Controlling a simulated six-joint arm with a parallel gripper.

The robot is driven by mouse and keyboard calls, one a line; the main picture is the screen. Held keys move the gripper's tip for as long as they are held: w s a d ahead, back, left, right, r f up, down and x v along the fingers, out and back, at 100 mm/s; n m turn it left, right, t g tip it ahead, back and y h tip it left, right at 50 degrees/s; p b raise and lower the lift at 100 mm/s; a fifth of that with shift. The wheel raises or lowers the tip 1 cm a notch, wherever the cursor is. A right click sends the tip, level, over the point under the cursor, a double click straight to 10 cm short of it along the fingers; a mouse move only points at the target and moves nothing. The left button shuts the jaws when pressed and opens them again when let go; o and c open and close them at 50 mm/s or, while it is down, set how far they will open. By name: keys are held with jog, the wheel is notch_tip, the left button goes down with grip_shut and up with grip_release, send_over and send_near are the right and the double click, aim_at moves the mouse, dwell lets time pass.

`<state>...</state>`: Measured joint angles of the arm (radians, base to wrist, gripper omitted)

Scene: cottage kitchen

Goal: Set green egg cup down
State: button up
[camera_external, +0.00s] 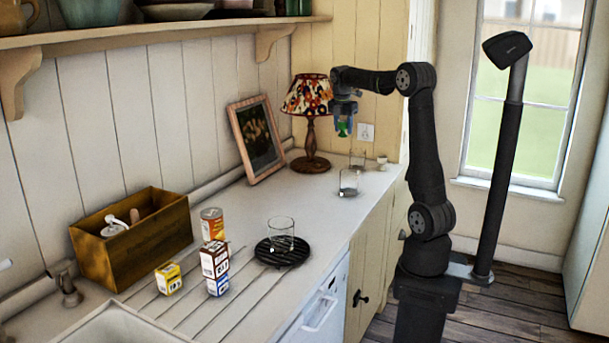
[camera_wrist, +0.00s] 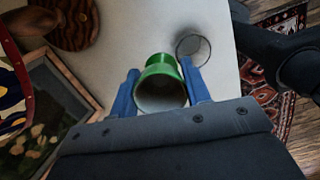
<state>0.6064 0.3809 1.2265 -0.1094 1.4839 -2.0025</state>
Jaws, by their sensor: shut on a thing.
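The green egg cup (camera_wrist: 160,60) is between the two blue fingers of my gripper (camera_wrist: 160,86) in the wrist view, with its open end facing the camera. In the external view the green egg cup (camera_external: 343,128) hangs below my gripper (camera_external: 343,112), in the air above the far end of the counter. My gripper is shut on it. The white counter top (camera_wrist: 128,30) shows beneath it in the wrist view.
The patterned lamp (camera_external: 307,100) and picture frame (camera_external: 256,138) stand left of my gripper.

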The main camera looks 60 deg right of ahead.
jog(key=w+a+n, duration=0.2)
jog(key=w+a, duration=0.5)
jog(key=a, duration=0.3)
jog(key=w+a+n, duration=0.3)
jog(key=w+a, duration=0.3)
jog(key=a, duration=0.4)
jog(key=a+n+t, duration=0.1)
jog(key=a+n, duration=0.5)
jog(key=a, duration=3.3)
jog(key=s+a+n+y, duration=0.1)
jog(key=s+a+n, duration=0.2)
jog(key=s+a, duration=0.9)
jog(key=s+a+n, duration=0.3)
jog(key=s+a, duration=0.5)
jog(key=a, duration=0.8)
jog(key=shift+t, duration=0.3)
jog(key=shift+f, duration=10.95)
